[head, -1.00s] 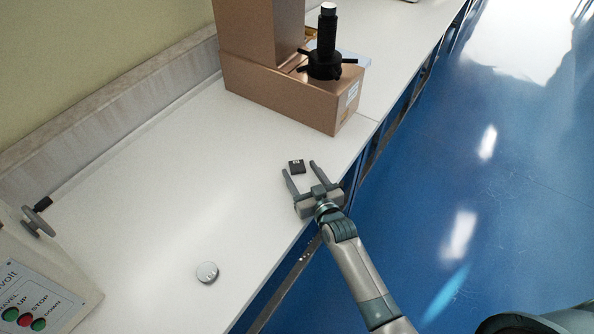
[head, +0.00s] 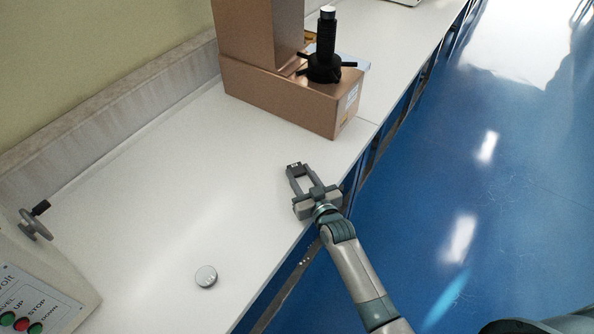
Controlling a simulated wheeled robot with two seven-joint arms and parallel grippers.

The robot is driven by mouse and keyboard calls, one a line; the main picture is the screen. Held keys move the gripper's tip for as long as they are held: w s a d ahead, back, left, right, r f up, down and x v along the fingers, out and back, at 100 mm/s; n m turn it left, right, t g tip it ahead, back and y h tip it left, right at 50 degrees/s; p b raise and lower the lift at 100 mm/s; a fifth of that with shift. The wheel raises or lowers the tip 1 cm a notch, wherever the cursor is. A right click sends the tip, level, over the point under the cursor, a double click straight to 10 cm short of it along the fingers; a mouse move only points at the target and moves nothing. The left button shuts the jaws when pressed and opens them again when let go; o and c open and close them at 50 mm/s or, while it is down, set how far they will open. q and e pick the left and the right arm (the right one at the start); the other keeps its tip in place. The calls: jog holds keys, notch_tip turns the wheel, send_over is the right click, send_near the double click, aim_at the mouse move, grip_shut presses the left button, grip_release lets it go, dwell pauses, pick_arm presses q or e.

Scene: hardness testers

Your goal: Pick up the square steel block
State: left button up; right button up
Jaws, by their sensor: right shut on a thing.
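The square steel block (head: 295,165) is small and dark, near the right edge of the white bench, in front of the copper-coloured tester. My right gripper (head: 299,172) reaches in from the lower right. Its two fingers are closed in on the block, which shows only in part between the fingertips. I cannot tell whether the block is clear of the bench top. My left gripper is not in view.
A round metal disc (head: 206,276) lies on the bench (head: 150,200) at the lower left. The copper-coloured tester (head: 285,95) with a black spindle (head: 325,62) stands beyond the gripper. A panel with buttons (head: 35,300) is at the left. The blue floor is at the right.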

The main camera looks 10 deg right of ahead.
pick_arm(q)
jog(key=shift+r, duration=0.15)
pick_arm(e)
jog(key=shift+r, duration=0.15)
jog(key=shift+r+p, duration=0.4)
jog(key=shift+p, duration=0.15)
notch_tip(320, 180, up, 4)
jog(key=p, duration=0.4)
jog(key=shift+d, duration=0.1)
pick_arm(q)
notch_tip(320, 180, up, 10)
jog(key=p, duration=0.5)
pick_arm(e)
jog(key=d+r, duration=0.6)
jog(key=d, duration=0.5)
jog(key=shift+s+d, duration=0.25)
jog(key=shift+s, duration=0.05)
